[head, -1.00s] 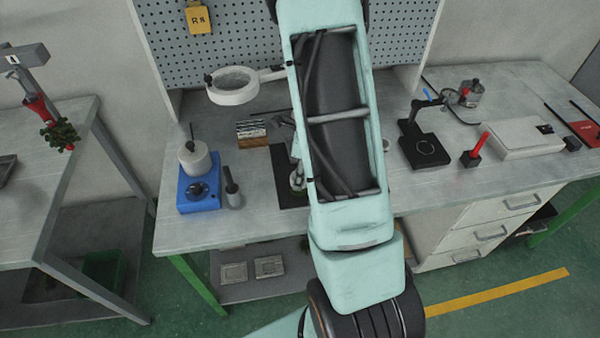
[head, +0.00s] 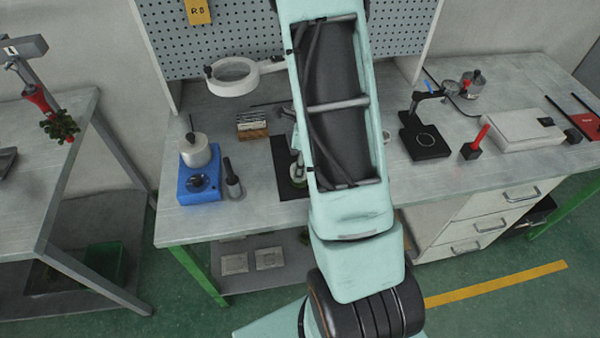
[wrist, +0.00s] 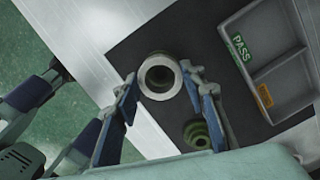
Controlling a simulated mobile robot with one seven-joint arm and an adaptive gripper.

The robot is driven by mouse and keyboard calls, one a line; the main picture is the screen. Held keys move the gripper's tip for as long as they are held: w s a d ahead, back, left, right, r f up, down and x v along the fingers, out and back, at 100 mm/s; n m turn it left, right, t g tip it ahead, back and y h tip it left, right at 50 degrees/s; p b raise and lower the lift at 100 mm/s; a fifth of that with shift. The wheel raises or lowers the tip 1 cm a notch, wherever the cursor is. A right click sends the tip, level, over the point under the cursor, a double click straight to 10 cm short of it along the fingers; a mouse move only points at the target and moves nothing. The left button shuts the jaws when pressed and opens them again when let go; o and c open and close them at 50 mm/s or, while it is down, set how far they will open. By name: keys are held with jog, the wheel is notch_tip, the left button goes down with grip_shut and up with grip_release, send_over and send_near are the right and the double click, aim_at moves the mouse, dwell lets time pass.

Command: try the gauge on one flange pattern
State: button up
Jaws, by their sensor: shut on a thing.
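In the wrist view my gripper (wrist: 161,82) is shut on a grey metal ring gauge (wrist: 147,84), one finger on each side of it. The ring has a dark opening; whether anything sits inside it I cannot tell. A green stepped round flange pattern (wrist: 197,134) is on the dark mat (wrist: 190,35), below the ring in the picture and near the right finger. A grey tray (wrist: 232,65) with a green PASS label and an orange label lies at the right. In the head view my arm hides most of the gripper and ring.
On the bench in the head view, a blue heater (head: 199,183) with a pot stands left of the mat (head: 284,152). A ring magnifier (head: 232,77) reaches over the bench behind. A black stand (head: 425,142) and a white box (head: 522,132) are at the right.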

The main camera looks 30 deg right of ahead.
jog(key=shift+f+b, duration=0.5)
jog(key=shift+f, duration=0.2)
dwell(1.8)
jog(key=shift+r+p, duration=2.4)
jog(key=shift+r, duration=0.35)
